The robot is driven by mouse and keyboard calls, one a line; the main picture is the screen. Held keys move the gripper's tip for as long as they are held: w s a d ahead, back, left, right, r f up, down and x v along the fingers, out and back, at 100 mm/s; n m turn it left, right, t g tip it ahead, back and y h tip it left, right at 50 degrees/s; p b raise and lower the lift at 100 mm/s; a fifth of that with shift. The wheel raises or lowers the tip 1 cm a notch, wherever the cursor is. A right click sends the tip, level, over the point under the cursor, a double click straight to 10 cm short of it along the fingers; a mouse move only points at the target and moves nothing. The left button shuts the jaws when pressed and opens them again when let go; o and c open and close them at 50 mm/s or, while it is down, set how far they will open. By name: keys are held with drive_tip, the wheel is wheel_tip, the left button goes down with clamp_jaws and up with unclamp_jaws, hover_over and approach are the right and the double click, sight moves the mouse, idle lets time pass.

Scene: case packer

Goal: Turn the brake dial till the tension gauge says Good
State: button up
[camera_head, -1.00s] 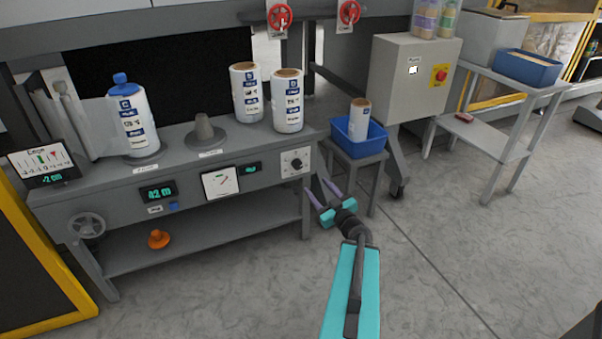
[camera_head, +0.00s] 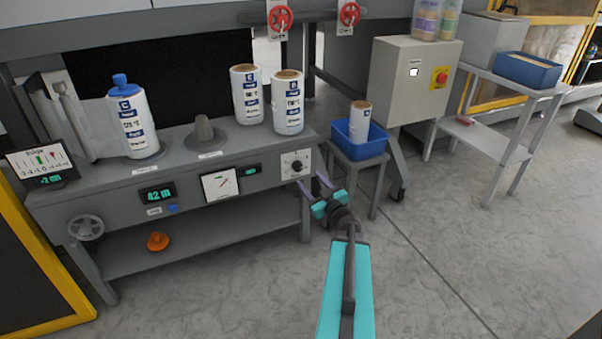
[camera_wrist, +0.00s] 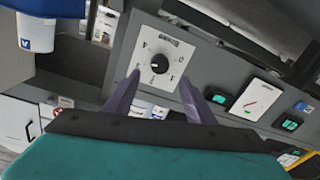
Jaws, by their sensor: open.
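The brake dial is a black knob (camera_head: 296,165) on a white square plate at the right end of the grey bench front. In the wrist view the dial (camera_wrist: 159,63) sits ahead, between and beyond my two fingers. The tension gauge (camera_head: 220,184) is a white square face with a red needle, left of the dial; it also shows in the wrist view (camera_wrist: 256,99). A small green-lit display (camera_head: 249,170) lies between them, too small to read. My gripper (camera_head: 315,188) is open and empty, in front of the bench and slightly below right of the dial, not touching it.
A blue bin (camera_head: 358,143) with a spool stands on a small stool right of the bench. Several white spools stand on the bench top. A handwheel (camera_head: 86,227) is at the bench's lower left. The floor in front is clear.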

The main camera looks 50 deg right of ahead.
sight(299, 168)
drive_tip(key=shift+b+x, duration=0.9)
drive_tip(key=shift+x, duration=3.15)
drive_tip(key=shift+c, duration=0.4)
drive_tip(key=c, duration=1)
drive_tip(key=shift+o, duration=0.2)
drive_tip(key=shift+r, duration=0.1)
drive_tip(key=shift+n+p, duration=0.75)
drive_tip(key=shift+n, duration=0.15)
drive_tip(key=shift+n+p, duration=0.6)
drive_tip(key=shift+n, duration=1.2)
